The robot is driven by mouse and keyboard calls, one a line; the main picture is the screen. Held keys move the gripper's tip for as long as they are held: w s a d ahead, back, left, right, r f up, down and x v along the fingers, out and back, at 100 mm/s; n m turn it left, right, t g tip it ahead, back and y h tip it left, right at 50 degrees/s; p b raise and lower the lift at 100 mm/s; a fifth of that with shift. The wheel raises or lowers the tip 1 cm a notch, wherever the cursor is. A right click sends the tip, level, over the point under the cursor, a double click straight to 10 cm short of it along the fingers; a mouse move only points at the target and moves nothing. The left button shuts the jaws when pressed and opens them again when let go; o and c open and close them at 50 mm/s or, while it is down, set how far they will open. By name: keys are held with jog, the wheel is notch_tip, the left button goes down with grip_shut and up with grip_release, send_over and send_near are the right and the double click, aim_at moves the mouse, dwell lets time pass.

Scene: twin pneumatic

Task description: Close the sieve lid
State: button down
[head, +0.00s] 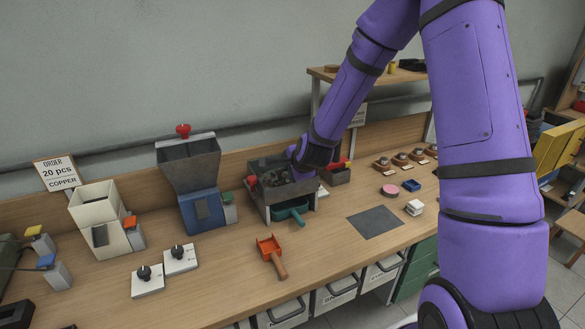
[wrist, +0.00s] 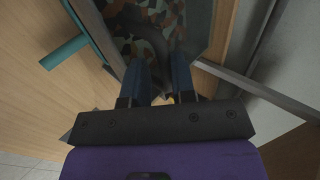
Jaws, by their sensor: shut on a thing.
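The sieve (head: 264,196) is a dark grey open-topped box on the workbench, with mixed bits inside it. A teal scoop or tray (head: 290,212) sits under it, and its handle (wrist: 66,50) shows in the wrist view. My gripper (head: 297,168) is at the right side of the sieve, its fingertips mostly hidden by the arm. In the wrist view, my gripper (wrist: 160,78) has its two blue fingers close to a dark piece, which appears to be part of the sieve lid. The bits show beyond the fingertips, uncovered. The lid's full outline is hard to make out.
A blue-and-grey hopper (head: 200,190) with a red knob stands left of the sieve. A red scoop (head: 270,250) lies in front. Two knob boxes (head: 148,281) are front left. A red-topped grey block (head: 338,171) is close on the right. A grey mat (head: 376,222) lies bare.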

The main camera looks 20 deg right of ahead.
jog(key=shift+s+f+g, duration=0.3)
jog(key=shift+s+f, duration=0.35)
jog(key=shift+f, duration=0.05)
jog(key=c, duration=1.3)
grip_release()
jog(key=shift+c, duration=0.2)
jog(key=shift+r, duration=0.1)
jog(key=shift+c, duration=0.2)
jog(key=v, duration=1)
jog(key=shift+s+r, duration=0.15)
jog(key=shift+r, duration=0.25)
jog(key=shift+c, duration=0.2)
